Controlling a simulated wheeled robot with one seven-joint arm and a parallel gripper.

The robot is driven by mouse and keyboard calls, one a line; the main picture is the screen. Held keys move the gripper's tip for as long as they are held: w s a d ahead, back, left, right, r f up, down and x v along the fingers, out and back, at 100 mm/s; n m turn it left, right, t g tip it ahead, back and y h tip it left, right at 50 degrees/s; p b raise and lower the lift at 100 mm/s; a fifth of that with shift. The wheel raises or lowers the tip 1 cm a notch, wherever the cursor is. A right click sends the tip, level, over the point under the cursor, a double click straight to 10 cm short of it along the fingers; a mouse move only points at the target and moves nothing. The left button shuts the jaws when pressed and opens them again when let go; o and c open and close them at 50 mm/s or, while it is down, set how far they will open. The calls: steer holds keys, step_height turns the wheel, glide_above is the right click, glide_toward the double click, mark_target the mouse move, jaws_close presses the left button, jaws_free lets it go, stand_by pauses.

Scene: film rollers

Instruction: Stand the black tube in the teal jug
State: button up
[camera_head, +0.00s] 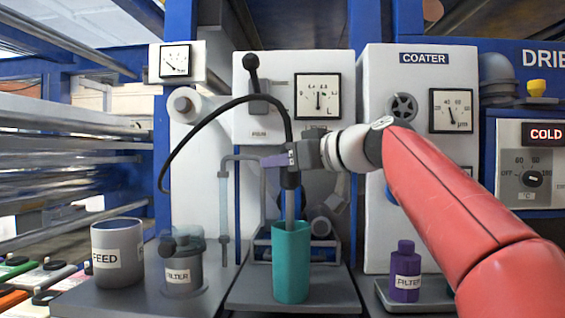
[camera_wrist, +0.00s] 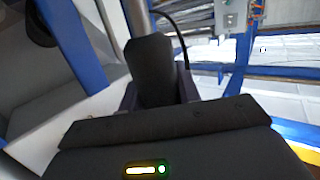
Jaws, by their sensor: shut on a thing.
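The black tube (camera_head: 222,107) arcs from the left of the machine into a dark grip with a straight grey pipe (camera_head: 290,205) below it. My gripper (camera_head: 282,160) is shut on the dark grip, which shows between its purple fingers in the wrist view (camera_wrist: 150,75). The pipe hangs about upright over the teal jug (camera_head: 291,268). Its lower end passes out of sight behind the jug's front rim, seemingly within the mouth. The jug stands upright on a grey platform. I cannot see how deep the pipe's end is.
A grey FEED cup (camera_head: 118,262) and a grey lidded FILTER pot (camera_head: 183,270) stand to the left. A purple FILTER bottle (camera_head: 405,278) stands on a tray to the right. A clear vertical tube (camera_head: 225,210) and the machine's white panels are close behind the jug.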

mark_target(294, 210)
steer(key=shift+f+b, duration=4.55)
steer(key=shift+f, duration=0.05)
steer(key=o, duration=1)
